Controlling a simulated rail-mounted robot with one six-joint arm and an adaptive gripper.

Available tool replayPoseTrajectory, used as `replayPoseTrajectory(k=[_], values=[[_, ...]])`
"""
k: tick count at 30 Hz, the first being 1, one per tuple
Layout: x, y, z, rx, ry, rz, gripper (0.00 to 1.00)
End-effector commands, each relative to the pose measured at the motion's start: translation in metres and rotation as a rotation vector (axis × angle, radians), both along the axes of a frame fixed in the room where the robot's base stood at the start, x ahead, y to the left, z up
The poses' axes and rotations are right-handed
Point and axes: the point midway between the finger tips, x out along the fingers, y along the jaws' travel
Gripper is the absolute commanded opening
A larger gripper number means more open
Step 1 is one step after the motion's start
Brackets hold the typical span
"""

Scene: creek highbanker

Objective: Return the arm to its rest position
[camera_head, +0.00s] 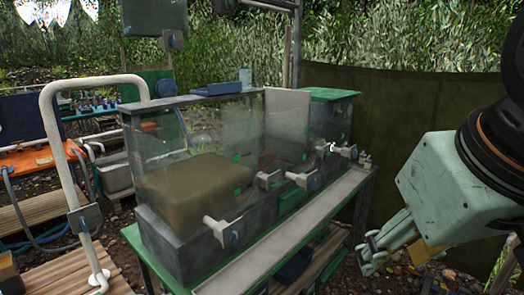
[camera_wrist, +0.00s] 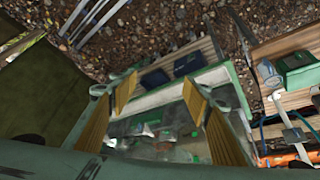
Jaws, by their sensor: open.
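My gripper (camera_head: 376,252) is at the right of the head view, pointing down and left. It is beside the front right of the glass-walled tank (camera_head: 215,130) on the green-framed stand, apart from it. In the wrist view my gripper (camera_wrist: 160,95) shows its yellow-padded fingers spread wide. Nothing is between them. Parts of the stand and tank lie below and beyond the fingers. The upper arm runs out of the head view at the right edge.
White valves (camera_head: 222,228) stick out along the tank's front, above a pale trough (camera_head: 290,240). A dark green screen (camera_head: 410,110) stands behind my arm. A white bent pipe (camera_head: 62,170) rises at left. Wooden pallets (camera_head: 75,272) lie on stony ground.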

Motion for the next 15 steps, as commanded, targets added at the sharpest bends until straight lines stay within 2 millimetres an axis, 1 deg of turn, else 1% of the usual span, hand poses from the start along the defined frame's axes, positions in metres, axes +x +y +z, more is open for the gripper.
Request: replayPoseTrajectory(k=[1, 3, 6, 10, 12, 15], values=[[-0.017, -0.001, -0.007, 0.007, 0.025, -0.017, 0.44], [-0.037, -0.002, -0.014, 0.017, 0.06, -0.038, 0.44], [-0.061, -0.003, -0.022, 0.028, 0.102, -0.064, 0.44], [-0.079, -0.003, -0.028, 0.036, 0.136, -0.084, 0.44], [-0.084, -0.003, -0.029, 0.039, 0.145, -0.089, 0.44], [-0.086, -0.003, -0.03, 0.04, 0.149, -0.092, 0.44]])
